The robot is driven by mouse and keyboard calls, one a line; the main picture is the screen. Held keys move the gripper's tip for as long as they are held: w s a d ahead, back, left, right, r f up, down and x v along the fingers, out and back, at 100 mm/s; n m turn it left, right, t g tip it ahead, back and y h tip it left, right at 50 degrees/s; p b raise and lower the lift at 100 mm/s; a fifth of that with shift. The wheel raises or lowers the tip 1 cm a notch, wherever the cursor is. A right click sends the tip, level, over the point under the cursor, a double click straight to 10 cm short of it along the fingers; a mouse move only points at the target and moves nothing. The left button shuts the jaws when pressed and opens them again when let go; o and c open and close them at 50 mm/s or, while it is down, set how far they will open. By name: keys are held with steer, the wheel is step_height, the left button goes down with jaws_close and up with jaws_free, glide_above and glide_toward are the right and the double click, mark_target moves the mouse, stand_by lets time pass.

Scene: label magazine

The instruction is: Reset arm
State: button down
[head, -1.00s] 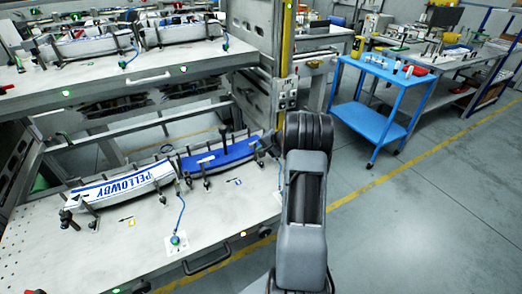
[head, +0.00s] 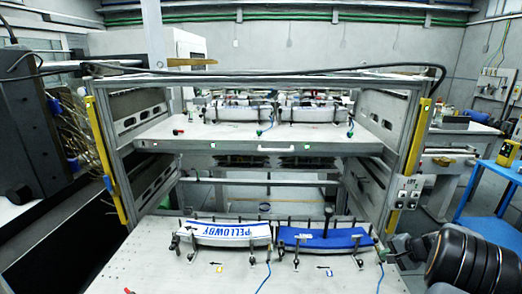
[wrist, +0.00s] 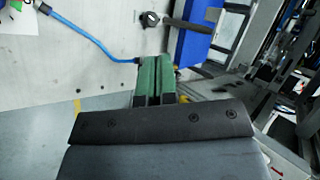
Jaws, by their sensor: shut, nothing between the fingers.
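My gripper (wrist: 155,66) shows in the wrist view with its two green fingers closed together and nothing between them. A blue cable ends close to the fingertips in that picture. A blue curved label part (wrist: 194,42) lies beyond them to the upper right; whether anything touches is unclear. In the head view, my dark arm is at the lower right edge and the gripper itself is not visible. The label magazine (head: 262,148) stands in the middle.
The magazine's upper shelf (head: 180,146) carries more clamped parts. Yellow posts (head: 414,150) stand at both sides of the frame. A blue cart (head: 482,210) is at the right, near my arm. Loose cables hang over the lower shelf's front.

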steer(key=s+a+r+n+g+h, duration=0.1)
steer(key=s+a+r+n, duration=0.3)
steer(key=a, duration=0.5)
steer(key=s+a+r+n+g+h, duration=0.1)
steer(key=s+a+r+n+h, duration=0.1)
steer(key=s+a, duration=0.7)
steer(key=s+a+r+n+g+h, duration=0.1)
steer(key=s+a+r+n, duration=0.4)
steer(key=a, duration=0.6)
steer(key=shift+s+a+r+n+h, duration=0.2)
steer(key=shift+s+r+n+h, duration=0.1)
steer(key=shift+s+n, duration=0.7)
steer(key=shift+s, duration=0.1)
